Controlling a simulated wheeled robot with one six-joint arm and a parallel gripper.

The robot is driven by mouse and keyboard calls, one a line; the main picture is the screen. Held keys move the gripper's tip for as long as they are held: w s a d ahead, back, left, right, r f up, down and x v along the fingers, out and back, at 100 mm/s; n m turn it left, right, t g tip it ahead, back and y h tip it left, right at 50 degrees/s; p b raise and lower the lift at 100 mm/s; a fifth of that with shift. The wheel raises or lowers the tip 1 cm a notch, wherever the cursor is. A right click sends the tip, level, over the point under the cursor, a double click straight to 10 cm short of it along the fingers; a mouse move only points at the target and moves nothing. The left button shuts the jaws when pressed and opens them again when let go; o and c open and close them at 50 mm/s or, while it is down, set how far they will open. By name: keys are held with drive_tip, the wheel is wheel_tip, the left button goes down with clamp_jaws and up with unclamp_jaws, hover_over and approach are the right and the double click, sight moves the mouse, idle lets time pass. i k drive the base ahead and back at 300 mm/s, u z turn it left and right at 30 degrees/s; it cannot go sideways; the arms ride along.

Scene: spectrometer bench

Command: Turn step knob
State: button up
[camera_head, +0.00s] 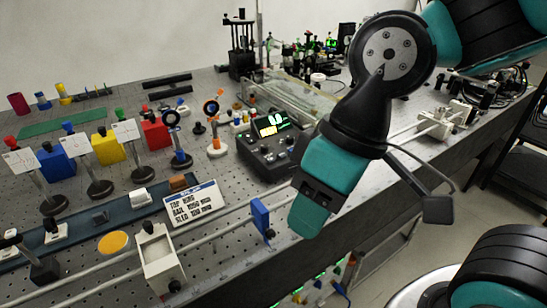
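A black control box (258,158) with a small lit screen (271,125) stands on the perforated bench near the middle of the view. Small dark knobs (266,150) show on its sloped face, too small to read their labels, so I cannot tell which is the step knob. My gripper (308,218), teal and black, points down in front of the bench's front edge, to the right of and nearer than the box. It appears apart from the box. The fingers overlap from this side, so their gap is hidden. I see nothing held.
A white sign (194,203) and a blue upright plate (261,216) on a rail stand left of my gripper. Coloured blocks and post-mounted cards fill the bench's left. A clear-walled case (290,95) lies behind the box. Open floor (440,215) shows at right.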

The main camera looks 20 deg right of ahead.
sight(264, 148)
drive_tip(key=u, duration=1.3)
drive_tip(key=i, duration=0.35)
drive_tip(key=z, duration=1.55)
